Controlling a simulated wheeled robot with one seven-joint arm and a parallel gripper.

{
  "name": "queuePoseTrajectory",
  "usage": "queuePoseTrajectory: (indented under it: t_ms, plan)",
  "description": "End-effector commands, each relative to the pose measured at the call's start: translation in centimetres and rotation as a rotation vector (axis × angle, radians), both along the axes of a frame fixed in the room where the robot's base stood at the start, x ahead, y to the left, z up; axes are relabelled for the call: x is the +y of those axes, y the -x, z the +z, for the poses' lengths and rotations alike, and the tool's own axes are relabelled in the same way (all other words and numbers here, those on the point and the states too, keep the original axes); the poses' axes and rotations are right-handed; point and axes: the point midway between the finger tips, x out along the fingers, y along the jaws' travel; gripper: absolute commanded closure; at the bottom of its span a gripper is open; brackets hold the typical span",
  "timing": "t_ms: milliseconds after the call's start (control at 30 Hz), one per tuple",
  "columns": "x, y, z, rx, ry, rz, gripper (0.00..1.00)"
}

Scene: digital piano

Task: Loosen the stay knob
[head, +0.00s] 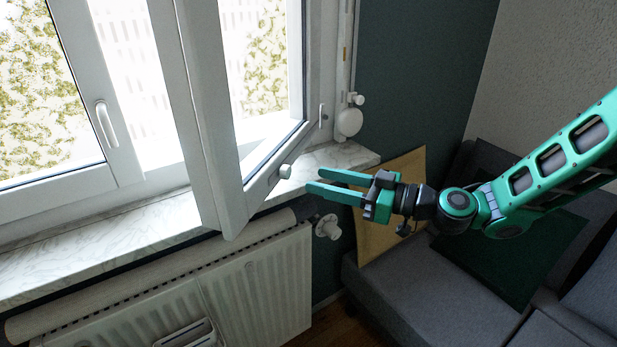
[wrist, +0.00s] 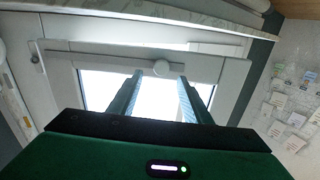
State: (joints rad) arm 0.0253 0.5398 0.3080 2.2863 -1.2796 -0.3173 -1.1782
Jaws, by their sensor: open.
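The stay knob (head: 285,171) is a small, round, pale knob on the lower rail of the open window sash (head: 207,130). In the wrist view the knob (wrist: 160,68) shows on the white frame bar, between and just beyond the fingertips. My gripper (head: 317,182) is open and empty, with its two green fingers pointing left toward the knob. In the head view a small gap shows between the fingertips and the knob. The fingers also show in the wrist view (wrist: 160,79), one on each side of the knob. Nothing hides the knob.
A marble sill (head: 340,157) runs below the window, with a white radiator (head: 260,285) under it. A radiator valve (head: 327,227) sticks out below my gripper. The left sash has a white handle (head: 106,123).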

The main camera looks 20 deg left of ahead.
Motion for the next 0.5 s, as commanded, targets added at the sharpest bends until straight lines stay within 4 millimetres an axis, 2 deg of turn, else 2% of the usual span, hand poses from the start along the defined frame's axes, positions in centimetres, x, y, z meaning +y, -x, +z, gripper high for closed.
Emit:
queuePoseTrajectory:
  t_ms: [33,200,500]
  plan:
    - [-0.9,0.0,0.0,0.002,-0.001,-0.003,0.56]
    - [-2.6,0.3,0.0,0.001,0.000,-0.001,0.56]
    - [-3.2,0.4,0.0,0.000,-0.001,0.000,0.56]
